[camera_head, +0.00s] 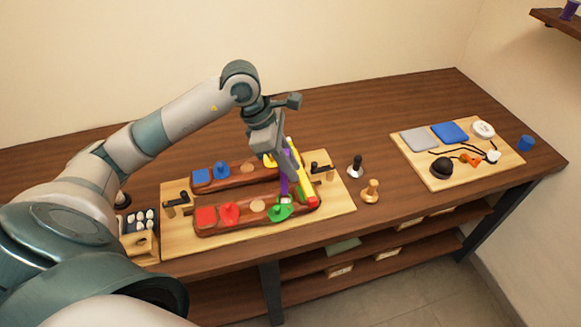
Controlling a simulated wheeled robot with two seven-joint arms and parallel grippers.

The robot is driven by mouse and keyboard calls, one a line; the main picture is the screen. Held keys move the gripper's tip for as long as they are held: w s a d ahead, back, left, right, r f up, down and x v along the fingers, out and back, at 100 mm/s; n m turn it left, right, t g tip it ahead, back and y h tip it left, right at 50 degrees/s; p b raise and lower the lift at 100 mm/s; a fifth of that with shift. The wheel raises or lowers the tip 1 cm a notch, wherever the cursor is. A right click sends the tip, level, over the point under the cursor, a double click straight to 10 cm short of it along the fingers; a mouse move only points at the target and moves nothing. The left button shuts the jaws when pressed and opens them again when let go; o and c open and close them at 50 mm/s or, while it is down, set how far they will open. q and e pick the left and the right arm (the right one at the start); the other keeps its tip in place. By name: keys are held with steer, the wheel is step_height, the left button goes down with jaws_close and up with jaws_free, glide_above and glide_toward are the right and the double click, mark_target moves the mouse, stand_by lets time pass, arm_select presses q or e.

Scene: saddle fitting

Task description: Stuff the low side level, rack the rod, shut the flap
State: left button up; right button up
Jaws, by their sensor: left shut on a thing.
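Two long red-brown saddle panels lie side by side on a light wooden board (170,245). The back panel (242,180) carries blue pieces, a round tan spot and a yellow piece partly hidden by my gripper. The front panel (245,222) carries red pieces, a tan spot (257,206) and a green flap (281,212). A yellow bar with a red end (302,176) lies across the right ends of both panels. My left gripper (284,168) appears shut on an upright purple rod (284,188), whose lower end is near the green flap; contact is unclear. My right gripper is out of view.
Black-handled clamps (177,203) stand at both board ends. A tray of white pieces (138,220) is at left. A black-and-white stamp (355,166) and a wooden peg (370,191) stand right of the board. A second board (410,160) holds cloths and small tools, beside a blue cup (525,143).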

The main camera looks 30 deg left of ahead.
arm_select(q)
steer(key=shift+r+p, duration=0.55)
steer(key=shift+r, duration=0.9)
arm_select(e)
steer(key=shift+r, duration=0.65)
